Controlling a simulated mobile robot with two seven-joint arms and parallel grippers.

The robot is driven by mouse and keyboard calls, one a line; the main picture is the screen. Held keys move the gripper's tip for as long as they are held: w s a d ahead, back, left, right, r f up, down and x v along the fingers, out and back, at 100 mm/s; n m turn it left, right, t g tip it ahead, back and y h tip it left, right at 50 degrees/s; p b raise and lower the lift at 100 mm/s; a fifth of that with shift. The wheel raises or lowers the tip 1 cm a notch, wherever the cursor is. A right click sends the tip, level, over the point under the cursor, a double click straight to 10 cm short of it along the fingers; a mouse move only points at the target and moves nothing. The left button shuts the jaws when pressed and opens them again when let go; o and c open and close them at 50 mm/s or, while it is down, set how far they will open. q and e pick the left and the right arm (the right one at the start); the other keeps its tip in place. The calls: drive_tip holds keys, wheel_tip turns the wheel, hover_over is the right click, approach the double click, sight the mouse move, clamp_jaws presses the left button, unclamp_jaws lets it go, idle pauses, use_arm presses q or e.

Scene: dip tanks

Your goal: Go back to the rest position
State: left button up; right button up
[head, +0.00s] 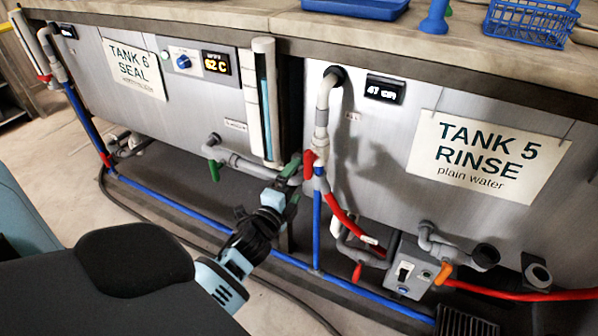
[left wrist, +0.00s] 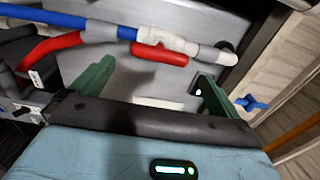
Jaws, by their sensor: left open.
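My left gripper (head: 297,186) reaches in from the lower left in the head view, low in front of the gap between the two tanks. Its two green fingers are spread apart with nothing held between them. In the left wrist view the open fingers (left wrist: 153,76) frame a grey tank panel. A red valve handle (head: 309,163) on a vertical pipe is close to the gripper. The handle also shows beyond the fingers in the left wrist view (left wrist: 160,54). I cannot tell how far apart they are. My right gripper is not in view.
Tank 6 (head: 85,62) is at left and tank 5 (head: 380,135) at right. Blue pipes (head: 180,218), a red hose (head: 343,217), a grey switch box (head: 408,268) and a green handle (head: 214,170) crowd their fronts. A blue basket (head: 530,22) stands on the worktop. Floor (head: 60,190) shows at left.

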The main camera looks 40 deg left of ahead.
use_arm(q)
drive_tip(key=shift+s+d, duration=0.15)
drive_tip(key=shift+s, duration=0.3)
